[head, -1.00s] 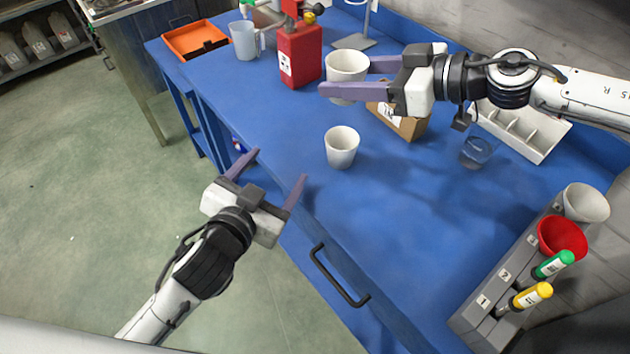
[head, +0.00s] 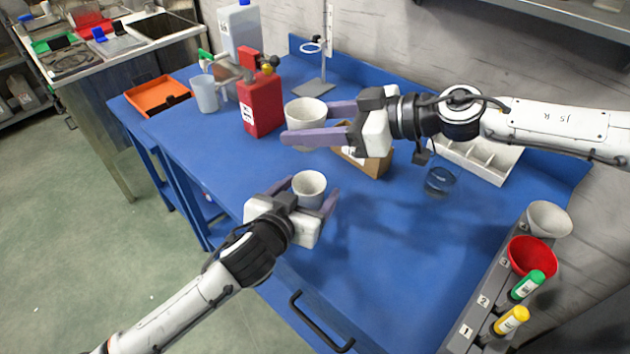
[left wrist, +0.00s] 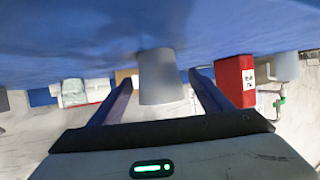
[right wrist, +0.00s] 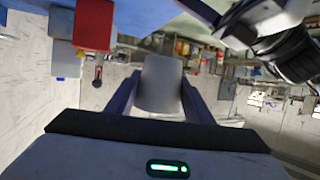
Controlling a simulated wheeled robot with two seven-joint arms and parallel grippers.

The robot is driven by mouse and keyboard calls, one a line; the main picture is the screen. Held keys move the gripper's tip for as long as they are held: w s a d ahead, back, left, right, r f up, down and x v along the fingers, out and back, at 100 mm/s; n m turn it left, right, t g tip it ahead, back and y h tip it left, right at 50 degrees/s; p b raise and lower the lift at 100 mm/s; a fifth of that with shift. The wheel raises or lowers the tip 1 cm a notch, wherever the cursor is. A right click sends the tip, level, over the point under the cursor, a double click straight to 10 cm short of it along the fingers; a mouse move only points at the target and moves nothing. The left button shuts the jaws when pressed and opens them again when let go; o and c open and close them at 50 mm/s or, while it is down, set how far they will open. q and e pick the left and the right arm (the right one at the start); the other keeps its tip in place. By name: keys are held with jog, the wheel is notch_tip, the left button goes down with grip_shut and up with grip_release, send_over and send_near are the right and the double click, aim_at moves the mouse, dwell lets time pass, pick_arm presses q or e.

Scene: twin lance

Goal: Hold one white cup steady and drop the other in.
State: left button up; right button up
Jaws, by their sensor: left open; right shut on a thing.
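One white cup (head: 309,181) stands upright on the blue table. My left gripper (head: 308,194) is open with a finger on either side of this cup, low over the table. In the left wrist view the cup (left wrist: 160,78) shows between the two fingers, with a gap on each side. My right gripper (head: 306,122) is shut on the other white cup (head: 305,111) and holds it upright above the table, behind the first cup. The held cup (right wrist: 161,85) also shows between the fingers in the right wrist view. Its base is partly hidden in the head view.
A clear glass (head: 440,180) and a white divided tray (head: 482,160) are at right. A grey rack (head: 470,325) holds cups and markers. The table's middle right is clear.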

aim_at(314, 183)
pick_arm(q)
jog(key=shift+r+x, duration=0.15)
jog(key=shift+x, duration=0.95)
jog(key=shift+r+x, duration=0.1)
jog(key=shift+x, duration=0.95)
jog(key=shift+w, duration=0.1)
